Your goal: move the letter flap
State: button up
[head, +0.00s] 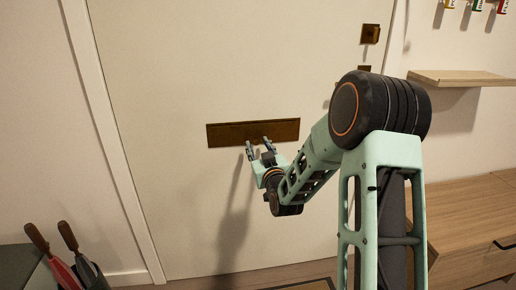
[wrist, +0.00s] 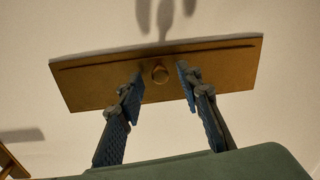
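The letter flap (head: 225,134) is a wide brown-bronze plate on the pale door. In the wrist view the letter flap (wrist: 88,88) fills the upper middle, with a dark line along its top edge and a small round knob (wrist: 160,74) near its centre. My gripper (head: 258,144) is at the flap's lower edge in the head view. In the wrist view my gripper (wrist: 160,79) is open, one finger on each side of the knob, with gaps between. I cannot tell whether the fingertips touch the plate. The knob is not clear in the head view.
The door (head: 180,75) has a small lock fitting (head: 370,33) at upper right. A wooden shelf (head: 460,78) and a wooden cabinet (head: 475,225) stand right of it. The door around the flap is clear.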

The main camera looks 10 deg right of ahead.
jog(key=shift+w, duration=0.25)
grip_shut()
dwell(0.3)
